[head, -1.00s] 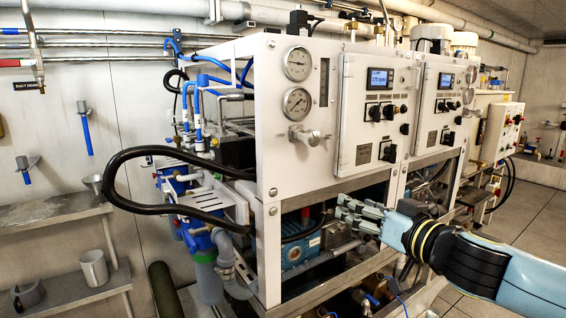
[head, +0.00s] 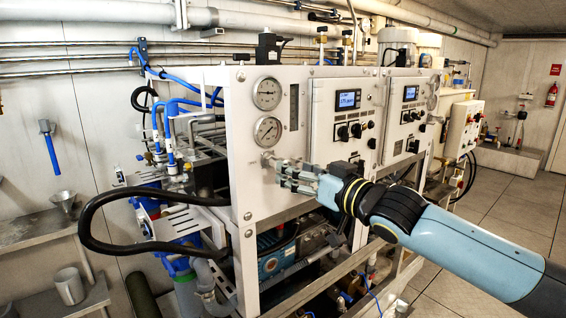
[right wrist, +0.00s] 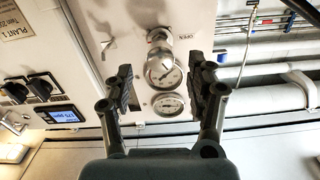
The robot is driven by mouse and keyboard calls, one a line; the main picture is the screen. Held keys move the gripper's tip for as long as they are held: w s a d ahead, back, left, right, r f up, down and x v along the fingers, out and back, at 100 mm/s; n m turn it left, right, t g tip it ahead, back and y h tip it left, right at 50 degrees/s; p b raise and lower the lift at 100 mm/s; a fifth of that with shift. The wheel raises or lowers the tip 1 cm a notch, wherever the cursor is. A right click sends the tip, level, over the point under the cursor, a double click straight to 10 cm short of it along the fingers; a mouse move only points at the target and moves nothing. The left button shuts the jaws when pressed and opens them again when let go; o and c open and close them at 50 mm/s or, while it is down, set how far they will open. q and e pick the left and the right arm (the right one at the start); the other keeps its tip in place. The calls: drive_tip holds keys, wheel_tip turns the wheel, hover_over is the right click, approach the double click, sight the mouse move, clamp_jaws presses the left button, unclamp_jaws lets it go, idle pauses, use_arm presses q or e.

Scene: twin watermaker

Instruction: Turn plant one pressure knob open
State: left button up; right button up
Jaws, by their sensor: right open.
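My left gripper is not in view.
Two round gauges, an upper one (head: 266,94) and a lower one (head: 268,130), sit just above the knob. A control box (head: 345,120) with a lit display and black knobs stands to the right. A thick black hose (head: 95,228) loops out at the left.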

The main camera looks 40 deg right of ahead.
drive_tip(key=w+b, duration=0.2)
drive_tip(key=w, duration=0.2)
drive_tip(key=shift+w+a+f, duration=0.1)
drive_tip(key=shift+w+a, duration=0.15)
drive_tip(key=shift+w, duration=0.35)
clamp_jaws()
drive_tip(key=shift+n, duration=0.3)
